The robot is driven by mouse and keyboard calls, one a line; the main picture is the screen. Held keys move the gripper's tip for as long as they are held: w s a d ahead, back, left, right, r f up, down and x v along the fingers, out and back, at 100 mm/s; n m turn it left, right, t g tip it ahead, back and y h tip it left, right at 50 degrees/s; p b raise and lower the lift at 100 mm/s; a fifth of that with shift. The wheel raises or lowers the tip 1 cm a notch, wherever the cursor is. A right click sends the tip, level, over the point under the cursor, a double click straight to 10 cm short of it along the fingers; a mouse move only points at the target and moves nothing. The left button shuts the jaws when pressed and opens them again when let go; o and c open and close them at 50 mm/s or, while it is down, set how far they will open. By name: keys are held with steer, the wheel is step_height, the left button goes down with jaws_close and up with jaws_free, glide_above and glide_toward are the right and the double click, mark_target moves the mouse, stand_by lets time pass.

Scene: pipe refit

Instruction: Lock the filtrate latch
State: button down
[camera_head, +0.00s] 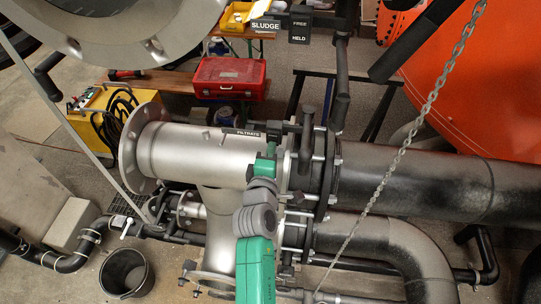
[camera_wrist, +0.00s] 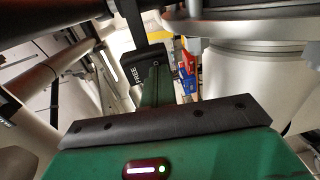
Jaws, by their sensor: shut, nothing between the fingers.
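The grey filtrate pipe (camera_head: 185,155) lies across the middle of the head view, with a black FILTRATE label (camera_head: 241,133) on top. Black latch parts with an upright handle (camera_head: 307,122) stand at its right flange. My green gripper (camera_head: 271,140) is at the pipe's right end, left of that handle. It is shut and empty. In the wrist view, my gripper (camera_wrist: 150,80) reaches up to a dark block, and a FREE label (camera_wrist: 136,74) shows beside it. I cannot tell whether the fingertips touch the latch.
A black pipe (camera_head: 410,180) continues right of the flange. A chain (camera_head: 408,140) hangs in front of it. A large grey flange (camera_head: 150,45) overhangs at the top left. A SLUDGE label (camera_head: 265,26) and a FREE/HELD sign (camera_head: 299,25) show above. A bucket (camera_head: 126,271) stands at lower left.

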steer(key=s+a+f, duration=0.2)
steer(key=s, duration=1.1)
steer(key=shift+s, duration=0.35)
steer(key=shift+a, duration=0.1)
